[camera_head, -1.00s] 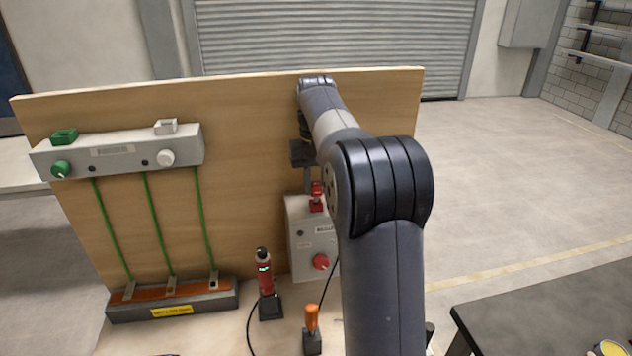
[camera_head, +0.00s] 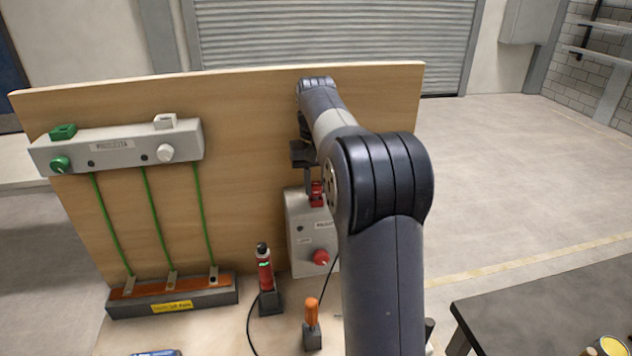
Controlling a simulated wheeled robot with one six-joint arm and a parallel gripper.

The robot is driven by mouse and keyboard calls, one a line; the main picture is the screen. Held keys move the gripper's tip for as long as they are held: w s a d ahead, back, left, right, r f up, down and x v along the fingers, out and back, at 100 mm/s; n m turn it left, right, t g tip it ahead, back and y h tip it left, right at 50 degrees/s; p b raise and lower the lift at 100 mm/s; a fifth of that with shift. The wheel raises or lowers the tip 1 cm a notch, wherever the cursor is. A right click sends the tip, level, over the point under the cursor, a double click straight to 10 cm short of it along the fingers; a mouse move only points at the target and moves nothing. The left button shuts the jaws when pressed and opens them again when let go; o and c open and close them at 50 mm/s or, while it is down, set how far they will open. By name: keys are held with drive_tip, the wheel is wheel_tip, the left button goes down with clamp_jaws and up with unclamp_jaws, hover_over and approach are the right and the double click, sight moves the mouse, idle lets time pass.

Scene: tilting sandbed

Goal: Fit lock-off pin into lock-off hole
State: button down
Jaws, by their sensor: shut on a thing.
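My gripper (camera_head: 308,180) hangs at the end of the arm in front of the wooden board, just above the grey box. It is shut on a red piece, which I take for the lock-off pin (camera_head: 316,194). The pin is at the upper edge of the grey box (camera_head: 298,255); I cannot tell whether it touches the box. A dark round spot (camera_head: 299,228) on the box front may be the lock-off hole, but the picture is too small to be sure. A red knob (camera_head: 321,257) sits lower on the box. My arm hides the box's right side.
A red-and-black tool (camera_head: 264,268) stands in a dark holder left of the box. An orange-handled tool (camera_head: 312,313) stands in front. A grey panel (camera_head: 115,147) with knobs and green rods is on the board's left. A dark table (camera_head: 560,310) is at right.

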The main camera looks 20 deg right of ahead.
drive_tip(key=shift+f, duration=0.45)
drive_tip(key=c, duration=1.1)
unclamp_jaws()
drive_tip(key=shift+o, duration=0.4)
drive_tip(key=o, duration=0.4)
drive_tip(key=shift+r+p, duration=0.65)
drive_tip(key=shift+r, duration=3.35)
drive_tip(key=shift+f, duration=0.1)
